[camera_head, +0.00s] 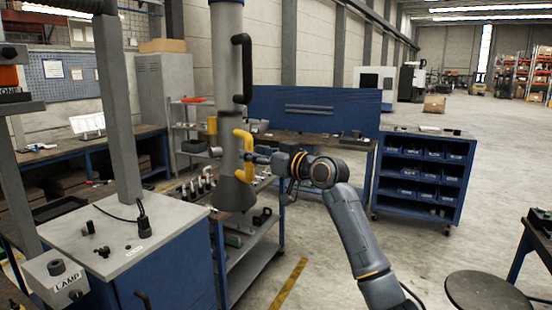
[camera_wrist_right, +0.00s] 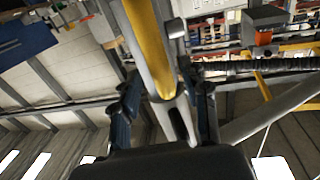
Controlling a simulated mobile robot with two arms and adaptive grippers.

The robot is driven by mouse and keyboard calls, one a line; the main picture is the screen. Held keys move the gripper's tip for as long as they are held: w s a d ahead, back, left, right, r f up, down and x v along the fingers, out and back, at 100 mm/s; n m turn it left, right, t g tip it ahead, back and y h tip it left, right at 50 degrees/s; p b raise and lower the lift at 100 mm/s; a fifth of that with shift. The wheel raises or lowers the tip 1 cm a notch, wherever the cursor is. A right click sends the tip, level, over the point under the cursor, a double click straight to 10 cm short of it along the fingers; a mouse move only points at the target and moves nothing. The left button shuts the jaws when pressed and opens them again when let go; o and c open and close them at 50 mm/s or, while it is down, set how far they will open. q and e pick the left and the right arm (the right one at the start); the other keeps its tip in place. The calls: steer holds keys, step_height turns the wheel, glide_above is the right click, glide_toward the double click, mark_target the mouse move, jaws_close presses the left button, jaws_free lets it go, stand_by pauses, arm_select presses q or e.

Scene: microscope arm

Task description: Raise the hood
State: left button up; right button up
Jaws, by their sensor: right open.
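The hood (camera_head: 235,192) is a grey flared cone at the lower end of a grey vertical tube (camera_head: 228,75). It hangs upright beside the grey-topped cabinet. A yellow handle (camera_head: 248,172) stands out from the tube's right side just above the cone. A dark handle (camera_head: 246,68) is higher up. My right gripper (camera_head: 258,158) reaches in from the right at the yellow handle. In the right wrist view my right gripper (camera_wrist_right: 165,95) is open, with the yellow handle (camera_wrist_right: 148,45) running between its fingers. Whether they touch it is unclear. My left gripper is out of view.
A blue cabinet with a grey top (camera_head: 125,235) stands at left, carrying a cable and small fittings. A LAMP box (camera_head: 57,278) is at its front. A shelf trolley (camera_head: 255,262) stands behind the hood. A blue bin cart (camera_head: 425,175) and a round stool (camera_head: 485,291) are at right.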

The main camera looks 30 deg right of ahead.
steer(key=v, duration=0.9)
steer(key=shift+s+d, duration=0.2)
steer(key=shift+s, duration=0.1)
steer(key=shift+w, duration=0.1)
